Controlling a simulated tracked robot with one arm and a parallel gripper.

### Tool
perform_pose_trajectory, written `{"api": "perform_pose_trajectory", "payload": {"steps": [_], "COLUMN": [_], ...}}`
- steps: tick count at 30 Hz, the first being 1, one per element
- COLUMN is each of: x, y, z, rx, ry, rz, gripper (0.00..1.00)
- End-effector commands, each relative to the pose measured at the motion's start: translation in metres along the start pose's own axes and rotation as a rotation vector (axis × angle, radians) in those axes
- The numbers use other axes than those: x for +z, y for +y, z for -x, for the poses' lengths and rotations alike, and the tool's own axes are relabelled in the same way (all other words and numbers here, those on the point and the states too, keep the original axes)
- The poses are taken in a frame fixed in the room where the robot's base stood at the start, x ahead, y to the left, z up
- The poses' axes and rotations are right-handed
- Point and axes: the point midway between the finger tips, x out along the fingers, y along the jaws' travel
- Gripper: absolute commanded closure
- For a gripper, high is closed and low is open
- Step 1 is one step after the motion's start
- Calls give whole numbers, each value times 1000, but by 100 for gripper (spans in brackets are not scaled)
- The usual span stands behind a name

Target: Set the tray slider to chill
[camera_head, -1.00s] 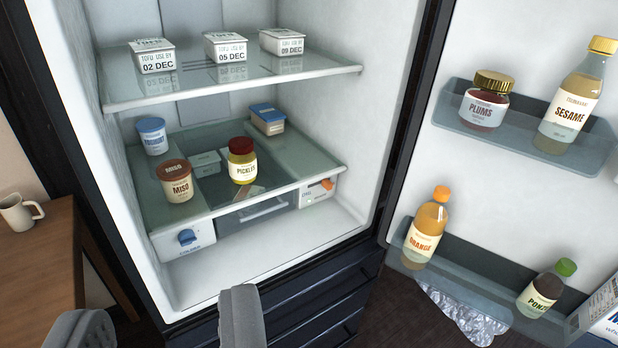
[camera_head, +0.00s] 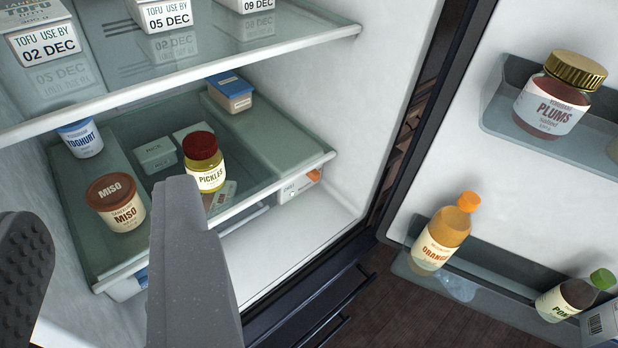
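The lower shelf holds a miso tub (camera_head: 118,203), yoghurt (camera_head: 82,138), a pickles jar (camera_head: 205,162) and a blue-lidded box (camera_head: 231,92). Tofu boxes (camera_head: 165,14) stand above. The open door (camera_head: 440,140) on the right carries bottles and jars. Free space lies below the panel.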

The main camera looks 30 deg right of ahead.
Motion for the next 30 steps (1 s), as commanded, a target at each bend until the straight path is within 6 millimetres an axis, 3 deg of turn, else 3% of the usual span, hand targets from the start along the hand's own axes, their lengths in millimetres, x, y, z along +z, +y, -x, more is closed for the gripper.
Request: {"api": "perform_pose_trajectory", "payload": {"steps": [4,7,11,14,21,25,30], "x": [0,4,17,36,104,151,220], "y": [1,5,20,33,67,88,117], "z": [-5,-27,-81,-132,-236,-277,-312], "rx": [-3,-13,-41,-58,-63,-43,7], "ry": [1,7,25,48,121,171,257], "rz": [-11,-58,-194,-338,-706,-906,-1160], "gripper": [71,71,71,71,71,71,71]}}
